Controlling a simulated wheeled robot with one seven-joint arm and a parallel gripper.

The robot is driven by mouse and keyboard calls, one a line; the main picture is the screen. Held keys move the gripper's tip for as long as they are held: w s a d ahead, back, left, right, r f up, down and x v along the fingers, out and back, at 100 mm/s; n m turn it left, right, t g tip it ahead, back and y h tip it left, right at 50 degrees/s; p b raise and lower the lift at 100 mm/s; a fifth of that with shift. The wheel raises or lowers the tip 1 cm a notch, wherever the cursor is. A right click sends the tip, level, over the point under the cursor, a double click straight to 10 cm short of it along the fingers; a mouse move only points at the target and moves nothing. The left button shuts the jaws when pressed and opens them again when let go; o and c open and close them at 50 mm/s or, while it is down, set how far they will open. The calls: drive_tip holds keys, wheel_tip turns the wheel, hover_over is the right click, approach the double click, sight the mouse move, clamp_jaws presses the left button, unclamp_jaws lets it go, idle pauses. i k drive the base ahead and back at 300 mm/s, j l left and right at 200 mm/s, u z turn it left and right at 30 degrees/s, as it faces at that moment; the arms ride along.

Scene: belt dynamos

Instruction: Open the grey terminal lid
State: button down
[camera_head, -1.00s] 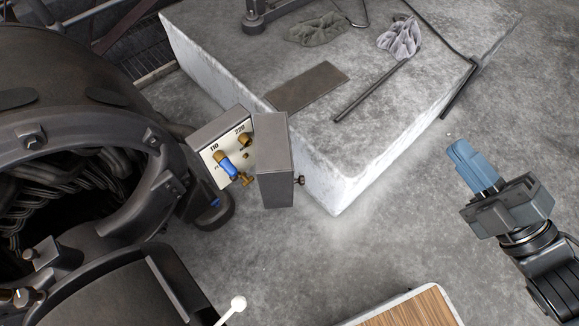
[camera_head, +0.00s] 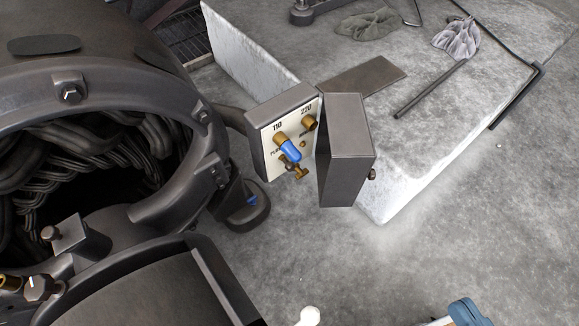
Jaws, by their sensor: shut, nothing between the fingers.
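The grey terminal lid (camera_head: 344,150) stands swung out from the right side of the terminal box (camera_head: 262,135), so the box's face shows. A small knob (camera_head: 372,174) sits on the lid's right side. The white face bears the marks 110 and 220, brass posts (camera_head: 309,123), a blue-sleeved plug or link (camera_head: 289,148) and a brass wing piece (camera_head: 295,170). My gripper (camera_head: 467,312) shows only in part at the bottom edge, its blue fingers shut and empty, well below and right of the lid and apart from it.
The large dark dynamo (camera_head: 90,80) with exposed windings fills the left. A pale concrete block (camera_head: 440,120) stands behind the lid, bearing a dark plate (camera_head: 362,76), a rod (camera_head: 430,90) and rags (camera_head: 456,38).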

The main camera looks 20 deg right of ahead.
sight(346, 153)
drive_tip(key=k+j, duration=0.1)
drive_tip(key=j, duration=0.3)
drive_tip(key=k+j, duration=0.1)
drive_tip(key=j, duration=0.35)
drive_tip(key=k+j+u, duration=0.1)
drive_tip(key=j, duration=0.3)
